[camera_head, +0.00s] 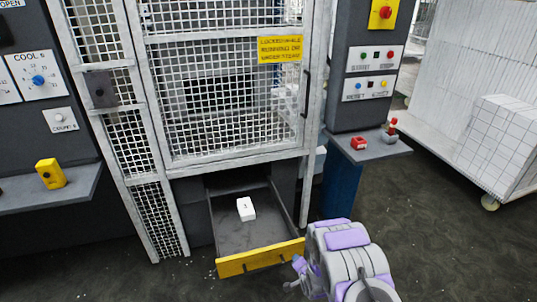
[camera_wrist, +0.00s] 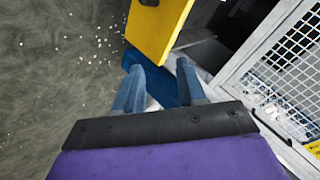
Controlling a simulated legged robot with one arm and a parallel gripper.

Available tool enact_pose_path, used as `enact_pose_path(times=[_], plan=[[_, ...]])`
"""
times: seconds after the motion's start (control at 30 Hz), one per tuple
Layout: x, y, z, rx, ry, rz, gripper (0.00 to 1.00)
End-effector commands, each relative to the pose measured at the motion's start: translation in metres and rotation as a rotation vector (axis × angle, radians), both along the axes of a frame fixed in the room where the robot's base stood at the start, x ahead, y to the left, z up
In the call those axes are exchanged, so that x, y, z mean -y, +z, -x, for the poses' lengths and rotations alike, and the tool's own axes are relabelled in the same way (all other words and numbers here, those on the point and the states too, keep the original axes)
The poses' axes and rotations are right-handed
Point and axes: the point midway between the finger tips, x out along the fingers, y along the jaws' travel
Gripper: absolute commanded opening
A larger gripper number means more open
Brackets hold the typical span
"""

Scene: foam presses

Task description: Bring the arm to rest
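My gripper (camera_wrist: 158,80) shows in the wrist view with its two blue-grey fingers spread apart and nothing between them. It points toward the floor and the yellow front of an open drawer. In the head view my arm is at the bottom right, partly folded, beside the drawer's right front corner; the fingers are hard to make out there. The drawer (camera_head: 262,258) is pulled out below the caged press, with its yellow front facing me. A white block (camera_head: 246,209) with a small dark mark lies inside it.
The mesh press door (camera_head: 225,85) stands shut above the drawer. Shelves flank it: one with a yellow device (camera_head: 50,173) at left, one with a red item (camera_head: 360,143) at right. A white cart (camera_head: 480,110) stands at far right. Dark floor is open in front.

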Motion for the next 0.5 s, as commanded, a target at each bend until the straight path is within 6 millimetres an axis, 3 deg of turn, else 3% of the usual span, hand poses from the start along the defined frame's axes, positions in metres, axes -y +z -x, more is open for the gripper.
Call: enact_pose_path(times=[0.03,0.23,0.5], plan=[[0.007,0.017,-0.004,-0.015,0.006,0.038,0.4],[0.03,0.069,0.0,-0.111,0.028,0.174,0.4],[0.053,0.14,0.029,-0.258,0.065,0.316,0.4]])
